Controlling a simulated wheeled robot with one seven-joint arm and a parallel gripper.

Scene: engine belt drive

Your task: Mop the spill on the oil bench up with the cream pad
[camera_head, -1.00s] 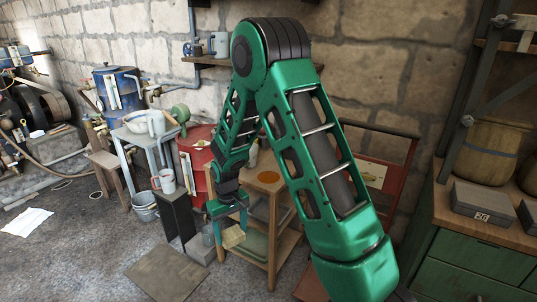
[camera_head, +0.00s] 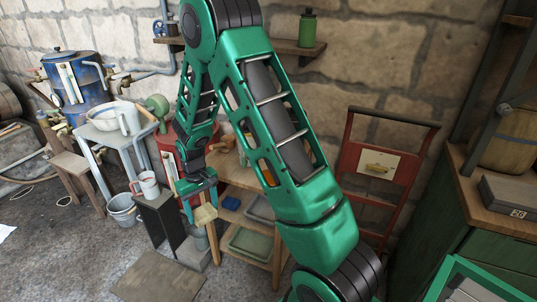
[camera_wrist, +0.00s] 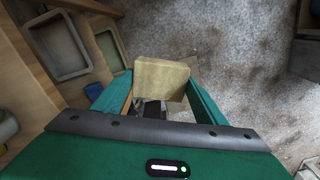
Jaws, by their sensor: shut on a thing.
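My gripper (camera_head: 200,197) hangs low, to the left of the wooden oil bench (camera_head: 237,176) in the head view. It is shut on the cream pad (camera_head: 205,214), which shows between the two fingers in the wrist view (camera_wrist: 160,78). The pad is below the bench top and clear of the floor. Only part of the bench top shows past my arm. The spill cannot be seen there now; my arm covers much of the top.
Trays, one green (camera_head: 249,243), sit on the bench's lower shelves. A dark stand (camera_head: 160,222) with a white mug (camera_head: 148,184) and a bucket (camera_head: 121,211) are at left. A red frame (camera_head: 345,172) is at right. A flat mat (camera_head: 158,277) lies on the floor.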

